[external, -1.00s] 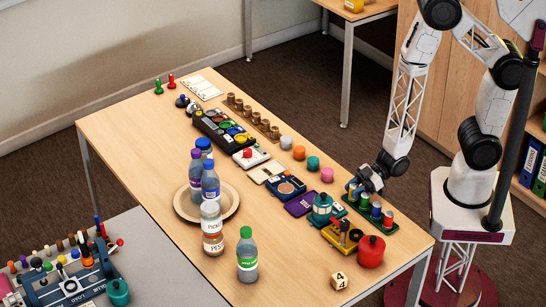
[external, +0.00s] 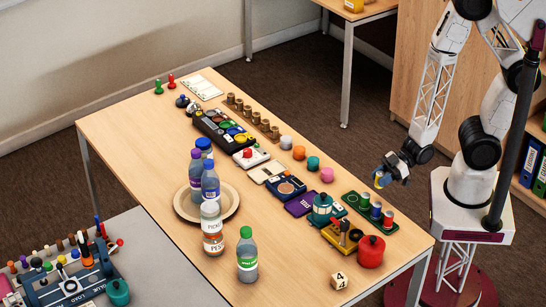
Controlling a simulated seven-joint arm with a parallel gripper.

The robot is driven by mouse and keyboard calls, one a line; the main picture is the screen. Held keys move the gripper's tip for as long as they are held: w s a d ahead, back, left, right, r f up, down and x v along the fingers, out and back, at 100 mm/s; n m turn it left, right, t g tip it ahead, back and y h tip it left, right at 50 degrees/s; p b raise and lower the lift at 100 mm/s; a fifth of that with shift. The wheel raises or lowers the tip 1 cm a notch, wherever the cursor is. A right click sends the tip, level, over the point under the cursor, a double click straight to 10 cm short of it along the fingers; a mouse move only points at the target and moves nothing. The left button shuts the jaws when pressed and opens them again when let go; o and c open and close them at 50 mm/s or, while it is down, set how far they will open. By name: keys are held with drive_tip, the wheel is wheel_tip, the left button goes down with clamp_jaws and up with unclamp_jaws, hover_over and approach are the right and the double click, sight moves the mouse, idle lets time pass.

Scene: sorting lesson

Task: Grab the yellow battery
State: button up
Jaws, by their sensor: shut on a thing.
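My gripper (external: 386,175) is shut on a small yellow and blue piece, the yellow battery (external: 380,181). It holds the battery in the air beyond the table's right edge in the picture, above the floor. The jaws hide part of the battery. The green rack (external: 351,198) lies on the table below and to the left of the gripper. Several other batteries (external: 376,211) stand upright in it, and its far end is empty.
Bottles (external: 247,255) and a round tray (external: 231,213) are farther left. A numbered die (external: 338,281) lies near the front corner.

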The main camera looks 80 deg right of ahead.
drive_tip(key=s+d, duration=0.2)
drive_tip(key=s, duration=0.4)
drive_tip(key=shift+s+r, duration=0.2)
drive_tip(key=shift+r, duration=0.15)
